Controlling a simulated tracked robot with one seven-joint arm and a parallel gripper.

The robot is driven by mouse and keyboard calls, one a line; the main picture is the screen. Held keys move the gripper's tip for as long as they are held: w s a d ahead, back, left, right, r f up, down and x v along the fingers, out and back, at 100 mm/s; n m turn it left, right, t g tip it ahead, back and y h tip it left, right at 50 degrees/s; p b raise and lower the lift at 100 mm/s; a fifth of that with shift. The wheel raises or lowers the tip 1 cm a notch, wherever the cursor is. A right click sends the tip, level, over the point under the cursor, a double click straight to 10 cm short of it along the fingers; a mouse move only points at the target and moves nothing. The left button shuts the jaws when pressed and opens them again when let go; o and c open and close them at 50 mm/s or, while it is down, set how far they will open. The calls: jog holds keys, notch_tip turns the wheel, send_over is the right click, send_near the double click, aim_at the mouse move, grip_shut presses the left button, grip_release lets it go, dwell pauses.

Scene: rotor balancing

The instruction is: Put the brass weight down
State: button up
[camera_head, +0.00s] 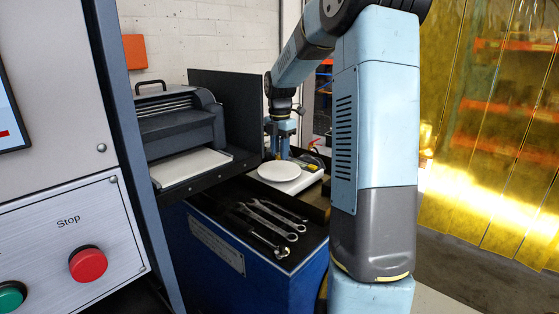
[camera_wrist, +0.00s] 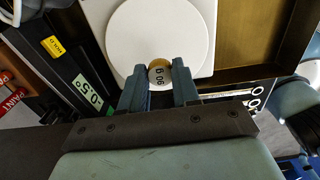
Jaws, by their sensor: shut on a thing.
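The brass weight (camera_wrist: 158,66) shows in the wrist view as a small round piece with dark print on its top. My gripper (camera_wrist: 158,88) is shut on it, one blue-grey finger on each side. Beyond it in that view is a round white pan (camera_wrist: 150,30); the weight overlaps the pan's near edge. I cannot tell whether it touches the pan. In the head view my gripper (camera_head: 283,152) points down at the back edge of the white pan (camera_head: 279,171). The weight cannot be made out there.
Wrenches (camera_head: 268,218) lie in a dark tray on the blue cabinet (camera_head: 250,270), in front of the pan. A dark machine with a pale slot tray (camera_head: 188,167) stands at left. A panel with a red stop button (camera_head: 88,264) is at near left. Yellow curtain strips (camera_head: 490,130) hang at right.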

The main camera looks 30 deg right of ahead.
aim_at(279, 159)
jog(key=shift+w+f, duration=0.15)
jog(key=shift+f, duration=0.75)
jog(key=shift+w+f, duration=0.15)
jog(key=shift+f, duration=0.75)
jog(key=o, duration=1)
jog(key=shift+f, duration=0.1)
jog(key=shift+o, duration=0.2)
notch_tip(279, 159, up, 12)
jog(key=shift+r, duration=0.1)
